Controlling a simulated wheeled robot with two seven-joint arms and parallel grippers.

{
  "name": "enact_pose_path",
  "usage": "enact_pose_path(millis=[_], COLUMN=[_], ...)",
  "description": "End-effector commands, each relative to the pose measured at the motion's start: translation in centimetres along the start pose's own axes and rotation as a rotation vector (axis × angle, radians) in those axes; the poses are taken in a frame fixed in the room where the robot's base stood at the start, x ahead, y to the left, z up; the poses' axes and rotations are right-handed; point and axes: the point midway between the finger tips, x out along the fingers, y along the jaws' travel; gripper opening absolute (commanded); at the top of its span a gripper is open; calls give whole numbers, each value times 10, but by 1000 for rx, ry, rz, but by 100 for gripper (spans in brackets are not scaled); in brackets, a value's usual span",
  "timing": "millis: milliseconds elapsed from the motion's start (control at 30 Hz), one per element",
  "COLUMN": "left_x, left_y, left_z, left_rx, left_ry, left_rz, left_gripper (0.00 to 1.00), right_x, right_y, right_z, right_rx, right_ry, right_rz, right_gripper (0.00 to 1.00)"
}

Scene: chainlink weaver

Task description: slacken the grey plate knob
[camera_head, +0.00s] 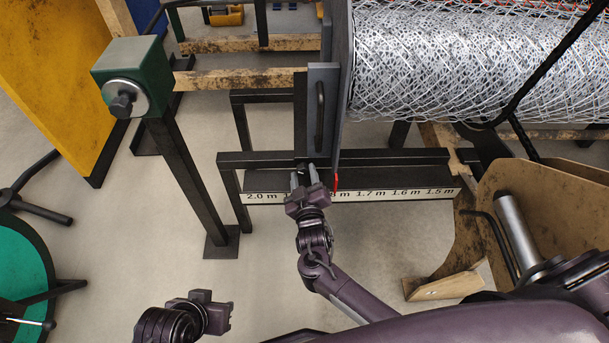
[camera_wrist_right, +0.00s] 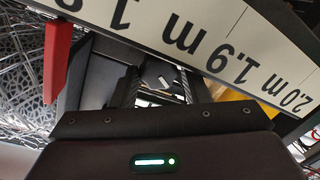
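The grey plate (camera_head: 322,105) stands upright beside the mesh roll, with a dark bar handle on its face. Its foot meets the dark rail that carries the length scale (camera_head: 390,194). My right gripper (camera_head: 303,172) is at the plate's foot, at the rail's front edge. Its two fingers are apart; they also show in the right wrist view (camera_wrist_right: 158,82), with dark parts and a small pale piece beyond them.
A red pointer (camera_head: 335,181) is right of my right gripper, close to the scale. The wire mesh roll (camera_head: 470,65) fills the upper right. A green post head (camera_head: 130,75) with a round knob stands left. Floor between post and rail is clear.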

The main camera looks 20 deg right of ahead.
Motion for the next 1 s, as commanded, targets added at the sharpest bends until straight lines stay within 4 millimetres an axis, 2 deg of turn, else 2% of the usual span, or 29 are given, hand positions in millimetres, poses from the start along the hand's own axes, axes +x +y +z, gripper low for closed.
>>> enact_pose_path(millis=[33,100,567,733,1000], left_x=[0,0,2,19,58], left_y=[0,0,0,-1,-4], left_z=[0,0,0,8,26], left_rx=[0,0,0,0,0], left_ry=[1,1,3,2,2], left_rz=[0,0,1,1,1], left_gripper=[36,36,36,36,36], right_x=[0,0,0,0,0], right_y=[0,0,0,-2,-3], right_z=[0,0,3,6,9], right_rx=[0,0,10,121,424], right_ry=[0,0,-2,12,41], right_rz=[0,1,1,4,5], right_gripper=[49,57,57,57,57])
